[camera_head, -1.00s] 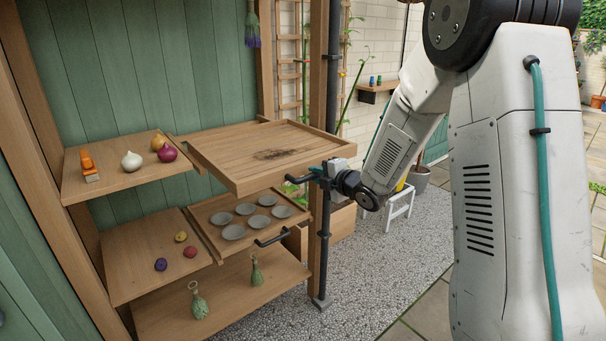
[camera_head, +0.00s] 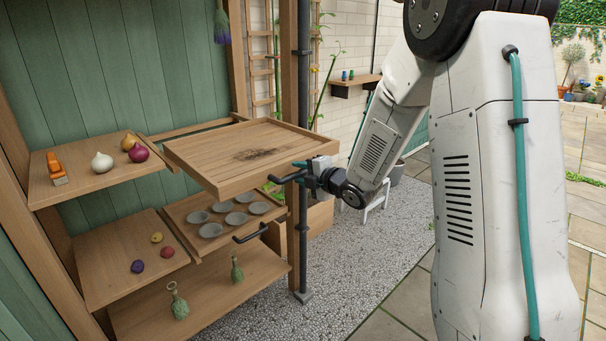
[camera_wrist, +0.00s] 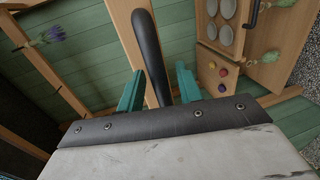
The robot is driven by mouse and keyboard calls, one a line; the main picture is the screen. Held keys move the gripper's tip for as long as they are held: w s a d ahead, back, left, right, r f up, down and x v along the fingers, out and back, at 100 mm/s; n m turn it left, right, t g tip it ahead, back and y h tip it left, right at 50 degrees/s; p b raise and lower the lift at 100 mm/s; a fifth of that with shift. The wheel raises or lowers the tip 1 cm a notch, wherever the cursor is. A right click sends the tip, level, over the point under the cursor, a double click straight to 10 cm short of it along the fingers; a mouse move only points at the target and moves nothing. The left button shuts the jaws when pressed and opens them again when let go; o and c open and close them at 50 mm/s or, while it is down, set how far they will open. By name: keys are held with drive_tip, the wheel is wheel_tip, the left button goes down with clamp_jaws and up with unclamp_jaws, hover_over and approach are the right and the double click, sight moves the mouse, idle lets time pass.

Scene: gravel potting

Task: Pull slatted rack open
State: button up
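The pull-out rack (camera_head: 222,160) is a wide, rimmed wooden tray at the upper level of the shelf unit, with a dark smudge on its surface. Slats are not clear on it. It stands out past the shelf beside it. Its black bar handle (camera_head: 287,178) is on the front right edge. My gripper (camera_head: 304,168) is at this handle. In the wrist view the black handle (camera_wrist: 148,45) runs between the teal fingers of my gripper (camera_wrist: 160,90); their contact with it is partly hidden.
A lower tray (camera_head: 198,247) with several grey saucers also sticks out, with its own black handle (camera_head: 250,234). Onions and an orange item lie on the upper left shelf (camera_head: 75,190). A dark vertical pipe (camera_head: 304,130) stands close behind my gripper. Gravel (camera_head: 345,265) is open in front.

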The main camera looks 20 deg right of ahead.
drive_tip(key=v, duration=0.7)
drive_tip(key=shift+s, duration=0.35)
drive_tip(key=shift+d, duration=0.1)
drive_tip(key=s+d+f+m+g+h, duration=0.3)
drive_tip(key=d+f+m+g+h, duration=0.15)
drive_tip(key=f+m, duration=0.25)
drive_tip(key=s+d+m+g+h, duration=0.3)
drive_tip(key=s+m+g, duration=0.1)
drive_tip(key=s+m, duration=0.35)
drive_tip(key=s+a+r+m+g+y, duration=0.1)
drive_tip(key=s+a+r, duration=0.3)
drive_tip(key=s, duration=0.4)
drive_tip(key=s+a+r+m+g, duration=0.2)
drive_tip(key=s+a+r, duration=0.3)
drive_tip(key=s, duration=0.3)
drive_tip(key=s+a+r+m+g+y, duration=0.1)
drive_tip(key=s+a+r+m+g, duration=0.1)
drive_tip(key=s+a+r+m, duration=0.2)
drive_tip(key=s+a+r, duration=0.1)
drive_tip(key=s+a, duration=0.2)
drive_tip(key=s, duration=0.1)
drive_tip(key=shift+s+y, duration=0.35)
